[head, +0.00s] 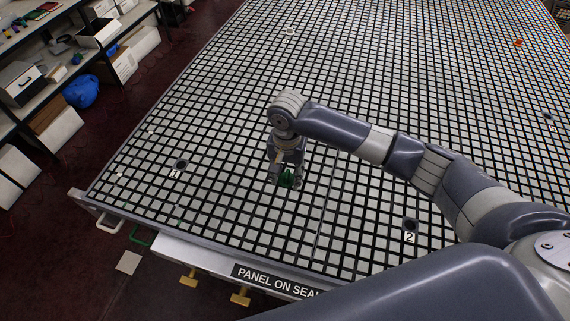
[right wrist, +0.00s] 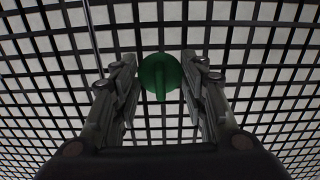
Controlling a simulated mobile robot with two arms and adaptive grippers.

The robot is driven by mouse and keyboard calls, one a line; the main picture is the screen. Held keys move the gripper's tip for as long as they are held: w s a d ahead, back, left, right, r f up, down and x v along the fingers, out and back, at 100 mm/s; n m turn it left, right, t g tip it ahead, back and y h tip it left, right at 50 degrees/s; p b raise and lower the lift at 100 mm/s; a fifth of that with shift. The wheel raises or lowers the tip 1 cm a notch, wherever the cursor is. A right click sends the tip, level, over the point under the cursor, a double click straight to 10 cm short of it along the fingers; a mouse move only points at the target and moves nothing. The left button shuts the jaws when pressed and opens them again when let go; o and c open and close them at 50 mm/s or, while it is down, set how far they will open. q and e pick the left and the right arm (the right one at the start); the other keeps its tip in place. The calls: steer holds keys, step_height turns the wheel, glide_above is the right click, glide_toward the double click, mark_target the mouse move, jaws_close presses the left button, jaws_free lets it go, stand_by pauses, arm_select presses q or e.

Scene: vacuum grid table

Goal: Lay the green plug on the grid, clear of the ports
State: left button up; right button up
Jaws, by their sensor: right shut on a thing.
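The green plug (head: 287,178) is between the fingers of my right gripper (head: 286,181), low over the grid table (head: 225,215). In the right wrist view, the round green plug (right wrist: 161,75) with its raised grip shows between the two fingertips, which are shut on it. I cannot tell whether it touches the grid. Black port 1 (head: 181,165) lies to the left of the plug and black port 2 (head: 410,225) to its right, both well apart from it. No port shows under the gripper. My left gripper is not in view.
Another dark port (head: 549,117) is at the right, a pale fitting (head: 290,31) at the back and an orange piece (head: 518,43) at the far right. The grid around the gripper is bare. Shelves with boxes (head: 98,33) stand beyond the table's left edge.

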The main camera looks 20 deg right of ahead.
steer(key=shift+w+f, duration=0.1)
steer(key=shift+f, duration=0.1)
steer(key=shift+w+f, duration=0.1)
steer(key=shift+f, duration=0.15)
steer(key=shift+r+p, duration=0.1)
steer(key=shift+p, duration=0.35)
steer(key=shift+f+b, duration=1.15)
steer(key=shift+f, duration=2.7)
steer(key=shift+p, duration=0.5)
